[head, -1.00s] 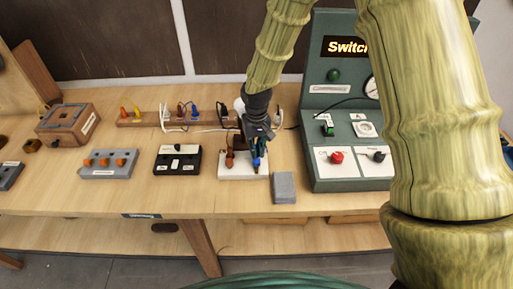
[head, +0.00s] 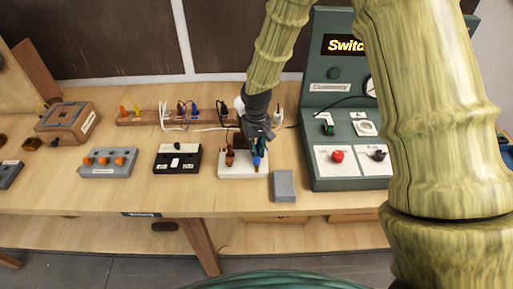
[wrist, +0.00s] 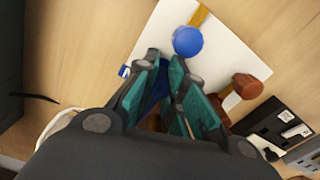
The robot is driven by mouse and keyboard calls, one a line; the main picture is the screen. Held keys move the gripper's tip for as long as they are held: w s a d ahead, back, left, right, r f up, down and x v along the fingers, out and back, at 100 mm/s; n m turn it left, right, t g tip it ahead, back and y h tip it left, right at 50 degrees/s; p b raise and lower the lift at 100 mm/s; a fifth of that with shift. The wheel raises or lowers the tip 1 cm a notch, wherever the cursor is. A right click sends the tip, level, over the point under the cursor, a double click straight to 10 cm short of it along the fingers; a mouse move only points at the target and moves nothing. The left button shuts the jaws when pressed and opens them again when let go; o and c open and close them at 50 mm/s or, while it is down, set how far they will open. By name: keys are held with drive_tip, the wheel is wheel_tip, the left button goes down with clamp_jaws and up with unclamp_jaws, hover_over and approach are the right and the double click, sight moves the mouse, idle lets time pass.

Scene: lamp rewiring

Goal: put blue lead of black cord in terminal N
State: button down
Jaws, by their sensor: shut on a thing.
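A white terminal block (head: 232,172) sits on the bench below my gripper. It carries a blue knob (head: 256,162) at right and a brown one (head: 229,158) at left. In the wrist view, the blue knob (wrist: 188,40) stands beside a brass strip just beyond my fingertips, and the brown knob (wrist: 248,86) is at right. My gripper (head: 258,141) points down over the back of the block. Its fingers are shut on the blue lead (wrist: 157,92), which shows between them. The lead's tip and the terminal opening are hidden, so I cannot tell whether it is inside.
A green test station (head: 320,100) with red and black knobs stands close at right. A black switch box (head: 178,160) is at left. A wooden rack (head: 150,117) with cords runs behind. The front bench strip is clear.

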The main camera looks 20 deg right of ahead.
drive_tip(key=c, duration=1.4)
unclamp_jaws()
drive_tip(key=shift+f, duration=0.1)
